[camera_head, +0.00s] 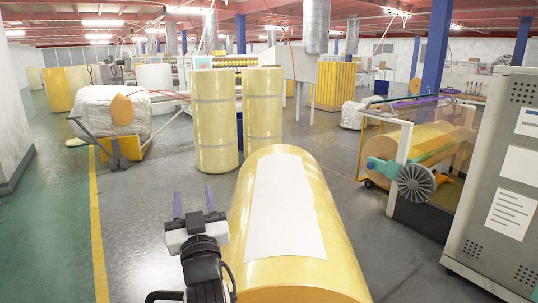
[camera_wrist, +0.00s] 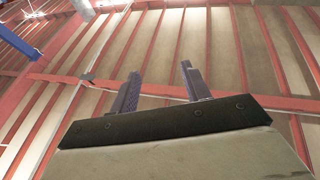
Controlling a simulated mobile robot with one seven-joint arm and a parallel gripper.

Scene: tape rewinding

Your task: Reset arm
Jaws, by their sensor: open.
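My gripper (camera_head: 194,202) is open and empty, at the bottom left of centre in the head view. Its two purple-grey fingers point up and stand apart with nothing between them. It is just left of a large yellow roll (camera_head: 322,228) with a white sheet (camera_head: 283,205) along its top. I cannot tell whether the arm touches the roll. In the wrist view my gripper's fingers (camera_wrist: 158,85) are spread below the ceiling (camera_wrist: 205,40), which has red beams.
Two upright yellow rolls (camera_head: 215,125) stand ahead. A grey cabinet (camera_head: 500,165) and a machine holding a yellow roll (camera_head: 415,150) are on the right. A pallet jack (camera_head: 115,150) with a wrapped bale (camera_head: 105,108) is at left. The floor (camera_head: 145,220) left of my gripper is clear.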

